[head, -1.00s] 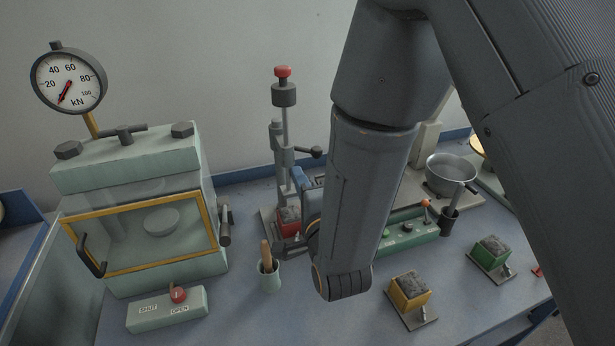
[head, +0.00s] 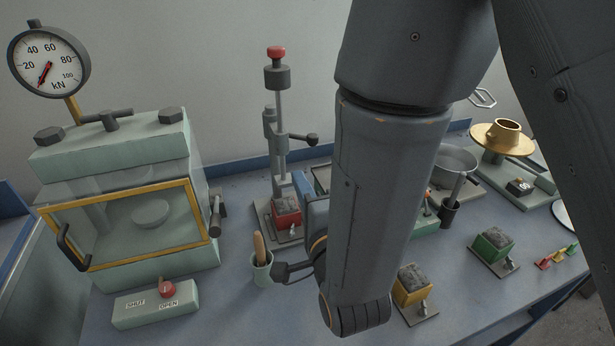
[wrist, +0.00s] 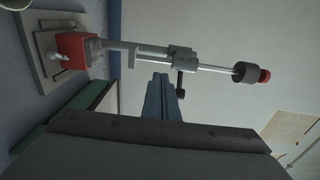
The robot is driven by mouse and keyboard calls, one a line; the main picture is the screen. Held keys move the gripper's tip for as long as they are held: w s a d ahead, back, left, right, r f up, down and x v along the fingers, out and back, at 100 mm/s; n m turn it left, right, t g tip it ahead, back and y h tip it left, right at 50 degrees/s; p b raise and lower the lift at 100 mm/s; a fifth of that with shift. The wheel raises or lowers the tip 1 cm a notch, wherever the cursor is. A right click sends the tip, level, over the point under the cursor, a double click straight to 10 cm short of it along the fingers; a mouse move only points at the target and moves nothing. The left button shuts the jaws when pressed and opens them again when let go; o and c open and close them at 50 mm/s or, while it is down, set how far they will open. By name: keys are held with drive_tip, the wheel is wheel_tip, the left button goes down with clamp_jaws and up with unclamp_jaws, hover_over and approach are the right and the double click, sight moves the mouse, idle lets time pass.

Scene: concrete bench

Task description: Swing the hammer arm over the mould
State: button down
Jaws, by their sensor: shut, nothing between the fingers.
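The hammer (head: 277,78), a dark weight under a red knob on an upright rod, stands on a grey stand at the back of the bench. Its arm has a black-ended handle (head: 311,139) pointing right. The red mould (head: 287,211), filled with grey material, sits on the stand's base below. From these views I cannot tell whether the hammer lines up with the mould. My gripper (head: 300,178) is shut and empty, in front of the stand and below the handle. In the wrist view its bluish fingers (wrist: 160,82) point at the handle (wrist: 180,83), seemingly apart from it.
A press (head: 125,190) with a clear guard and gauge stands at the left. A cup (head: 262,270) with a wooden-handled tool stands in front of the hammer stand. Yellow (head: 413,287) and green (head: 493,243) moulds and a metal pan (head: 458,160) are at the right.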

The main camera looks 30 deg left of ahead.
drive_tip(key=shift+s+d+p, duration=0.15)
drive_tip(key=shift+s+p, duration=0.05)
drive_tip(key=shift+s, duration=0.8)
drive_tip(key=shift+s+d+p, duration=0.15)
drive_tip(key=shift+s, duration=0.85)
